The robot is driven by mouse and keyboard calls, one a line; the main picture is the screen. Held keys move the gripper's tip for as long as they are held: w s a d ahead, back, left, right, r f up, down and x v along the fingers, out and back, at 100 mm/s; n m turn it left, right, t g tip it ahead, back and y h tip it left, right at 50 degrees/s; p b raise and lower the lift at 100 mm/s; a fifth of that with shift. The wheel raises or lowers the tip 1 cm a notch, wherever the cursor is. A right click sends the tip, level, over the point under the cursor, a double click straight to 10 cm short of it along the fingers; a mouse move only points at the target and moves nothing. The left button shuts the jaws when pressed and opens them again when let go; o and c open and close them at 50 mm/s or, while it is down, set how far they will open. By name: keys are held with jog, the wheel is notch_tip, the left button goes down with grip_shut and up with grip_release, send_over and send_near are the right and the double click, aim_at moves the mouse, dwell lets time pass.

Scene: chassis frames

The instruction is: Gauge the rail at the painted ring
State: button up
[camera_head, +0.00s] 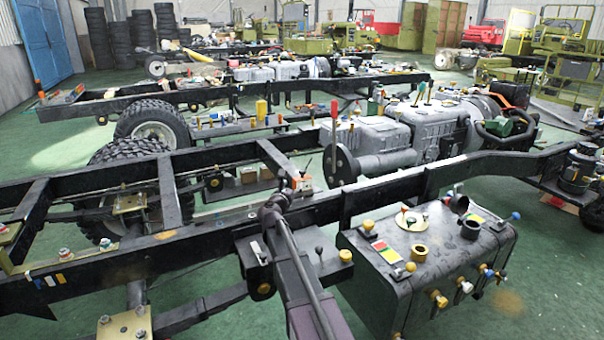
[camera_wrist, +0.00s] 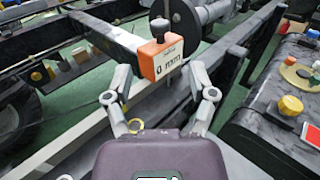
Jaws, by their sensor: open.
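The gauge is an orange and white block (camera_wrist: 168,57) with a dark knob on top and "0 mm" on its pale face. It stands by the end of a dark crossbar. My gripper (camera_wrist: 160,76) is open, its two fingers spread either side of the block's lower part; I cannot tell how far apart in depth they are. In the head view the block (camera_head: 304,183) shows small behind the near rail (camera_head: 350,204), beside my arm. An orange patch (camera_head: 165,235) marks this rail farther left; I cannot tell whether it is the painted ring.
A dark tank (camera_head: 375,275) with knobs and valves stands right of my arm. The crossbar (camera_head: 275,160) and a grey engine (camera_head: 430,125) lie behind the rail. A tyre (camera_head: 125,165) is at the left. Green floor (camera_head: 540,240) shows at the right.

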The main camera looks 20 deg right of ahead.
aim_at(301, 173)
jog(key=x, duration=1)
jog(key=shift+w+d, duration=0.3)
grip_shut()
